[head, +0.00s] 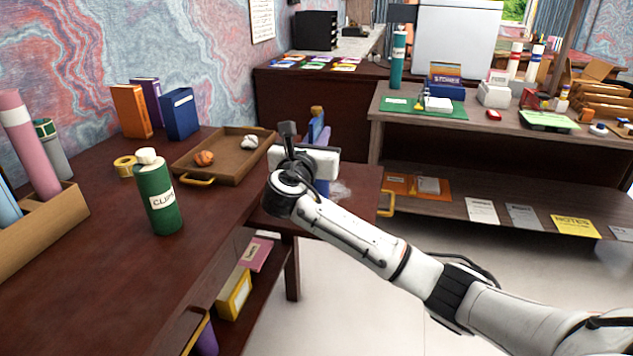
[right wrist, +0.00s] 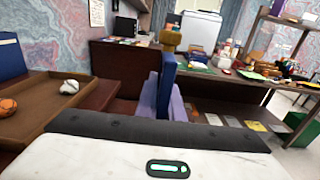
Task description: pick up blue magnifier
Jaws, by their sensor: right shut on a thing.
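My right gripper (head: 317,133) is over the far right end of the dark desk, right of the wooden tray. Its lavender fingers are shut on a narrow blue thing with a brown end, which I take for the blue magnifier (head: 317,111). In the right wrist view the magnifier (right wrist: 168,84) stands upright and edge-on between the fingers, its brown end on top. No lens can be made out on it, and its lower part is hidden by the gripper. My left gripper is not in view.
The wooden tray (head: 228,177) holds an orange shell and a white one. A green clips bottle (head: 158,200), a tape roll (head: 124,166) and upright books (head: 180,114) stand on the desk. A translucent patch (head: 341,190) shows beside my gripper. A cluttered shelf (head: 480,149) stands at right.

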